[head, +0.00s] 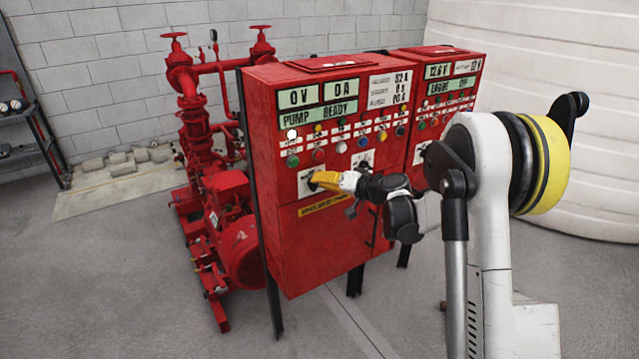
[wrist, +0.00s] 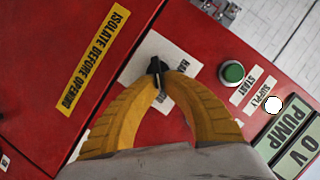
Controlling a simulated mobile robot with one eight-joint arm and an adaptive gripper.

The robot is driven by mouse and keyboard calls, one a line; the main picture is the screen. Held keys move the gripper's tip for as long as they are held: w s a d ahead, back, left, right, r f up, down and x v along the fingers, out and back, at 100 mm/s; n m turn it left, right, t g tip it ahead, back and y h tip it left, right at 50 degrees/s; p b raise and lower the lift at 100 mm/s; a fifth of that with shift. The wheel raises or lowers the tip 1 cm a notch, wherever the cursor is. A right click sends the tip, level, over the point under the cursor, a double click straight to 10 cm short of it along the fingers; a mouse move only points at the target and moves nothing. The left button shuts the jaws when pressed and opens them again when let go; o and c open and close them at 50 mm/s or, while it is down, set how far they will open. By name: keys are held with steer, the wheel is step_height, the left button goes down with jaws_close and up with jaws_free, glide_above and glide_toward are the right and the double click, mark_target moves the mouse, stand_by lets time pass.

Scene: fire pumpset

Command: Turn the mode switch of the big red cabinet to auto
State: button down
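The big red cabinet (head: 325,245) stands in the middle of the head view, its front facing right of me. Its mode switch (wrist: 157,66) is a black knob on a white plate (wrist: 140,62) in the wrist view. Lettering on the plate is partly hidden, so I cannot read the setting. My gripper (head: 318,181) is at the cabinet's lower left plate. In the wrist view its two curved yellow fingers (wrist: 160,84) come together with their tips on either side of the knob's near end, and look shut on it. The knob's far end shows beyond the tips.
A green start button (wrist: 232,72) and a white lamp (wrist: 273,105) sit beside the plate. A second red cabinet (head: 437,80) stands right of the first. A red pump (head: 240,250) with pipes stands at left. Open floor (head: 110,280) lies at the front left.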

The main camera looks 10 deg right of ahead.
stand_by(0.5)
steer(key=c, duration=1.5)
jaws_free()
steer(key=shift+c, duration=0.2)
steer(key=v, duration=1.2)
steer(key=shift+f, duration=0.15)
